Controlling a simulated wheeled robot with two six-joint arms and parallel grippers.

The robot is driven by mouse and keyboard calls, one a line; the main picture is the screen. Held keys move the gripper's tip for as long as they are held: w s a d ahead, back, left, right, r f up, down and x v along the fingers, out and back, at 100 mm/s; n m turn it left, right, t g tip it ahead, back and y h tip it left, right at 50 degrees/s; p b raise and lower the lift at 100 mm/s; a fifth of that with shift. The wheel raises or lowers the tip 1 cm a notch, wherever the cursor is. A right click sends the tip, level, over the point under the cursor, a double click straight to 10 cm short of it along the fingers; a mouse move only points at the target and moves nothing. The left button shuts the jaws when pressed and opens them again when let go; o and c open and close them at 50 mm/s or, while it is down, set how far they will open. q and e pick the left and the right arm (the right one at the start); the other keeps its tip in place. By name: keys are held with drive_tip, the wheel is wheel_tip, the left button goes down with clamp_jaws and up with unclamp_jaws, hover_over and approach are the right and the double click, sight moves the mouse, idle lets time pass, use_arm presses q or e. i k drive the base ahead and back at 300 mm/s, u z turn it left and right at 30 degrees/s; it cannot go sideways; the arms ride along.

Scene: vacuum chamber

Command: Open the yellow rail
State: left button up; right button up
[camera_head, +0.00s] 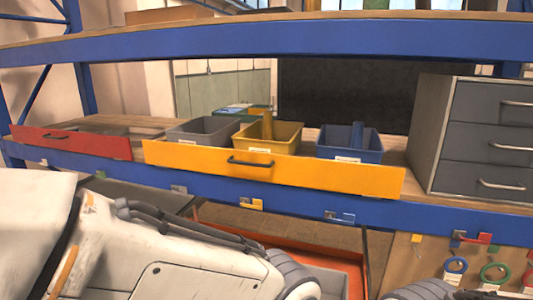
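The yellow rail (330,177) is a long flat yellow front panel on the blue shelf, in the middle of the head view. A dark bar handle (250,162) sits on its face, left of its centre. The panel stands upright in front of the bins. Whether it has been shifted from its place cannot be told. My white left arm fills the lower left, below the panel and apart from it in the picture. Neither of my grippers shows.
A red panel (75,141) with a handle is at the left. Grey (200,131), yellow (268,135) and blue (349,145) bins stand on the shelf. A grey drawer cabinet (480,140) stands right. A blue beam (270,42) crosses above; an orange-red tray (330,276) lies below.

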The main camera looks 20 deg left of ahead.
sight(369, 181)
drive_tip(key=u, duration=0.4)
drive_tip(key=i, duration=1.05)
drive_tip(key=u, duration=0.1)
